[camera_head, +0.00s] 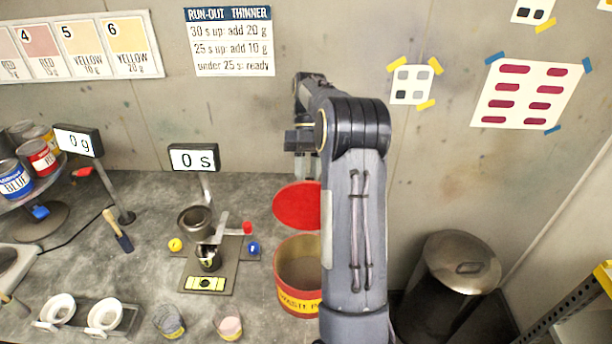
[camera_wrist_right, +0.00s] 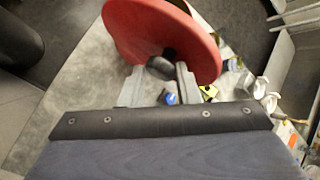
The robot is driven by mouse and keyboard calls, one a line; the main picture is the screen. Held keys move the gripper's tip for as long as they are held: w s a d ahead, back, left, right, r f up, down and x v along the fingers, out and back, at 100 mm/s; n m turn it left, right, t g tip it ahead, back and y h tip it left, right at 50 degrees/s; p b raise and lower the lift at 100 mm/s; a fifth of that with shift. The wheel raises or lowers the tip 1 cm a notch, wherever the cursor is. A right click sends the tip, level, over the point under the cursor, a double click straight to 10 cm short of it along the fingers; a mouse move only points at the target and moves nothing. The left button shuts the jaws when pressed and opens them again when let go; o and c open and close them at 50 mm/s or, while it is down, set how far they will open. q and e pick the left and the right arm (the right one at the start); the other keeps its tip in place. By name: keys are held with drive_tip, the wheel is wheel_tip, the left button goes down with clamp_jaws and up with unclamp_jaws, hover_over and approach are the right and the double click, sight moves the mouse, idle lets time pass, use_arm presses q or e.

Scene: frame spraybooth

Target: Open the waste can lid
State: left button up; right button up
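The red waste can (camera_head: 297,306), with a yellow label starting "WASTE", stands on the bench with its mouth open to view. Its red lid (camera_head: 296,206) is raised and tilted behind the mouth, partly hidden by my right arm. In the right wrist view the lid (camera_wrist_right: 135,25) shows its outer face with a dark knob (camera_wrist_right: 160,69). The fingers of my right gripper (camera_wrist_right: 160,80) lie on either side of the knob and appear shut on it. In the head view this gripper is mostly hidden. My left gripper is not in view.
A steel bin (camera_head: 457,278) stands on the right. Small cups (camera_head: 229,324) stand near the front edge. The wall is close behind.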

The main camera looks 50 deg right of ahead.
drive_tip(key=o, duration=0.4)
drive_tip(key=shift+s+d+f, duration=0.2)
drive_tip(key=shift+f, duration=0.15)
drive_tip(key=shift+s+d+f, duration=0.15)
drive_tip(key=shift+f, duration=0.2)
drive_tip(key=shift+o, duration=0.2)
drive_tip(key=shift+a, duration=0.1)
drive_tip(key=shift+a+r, duration=0.15)
drive_tip(key=shift+r, duration=0.05)
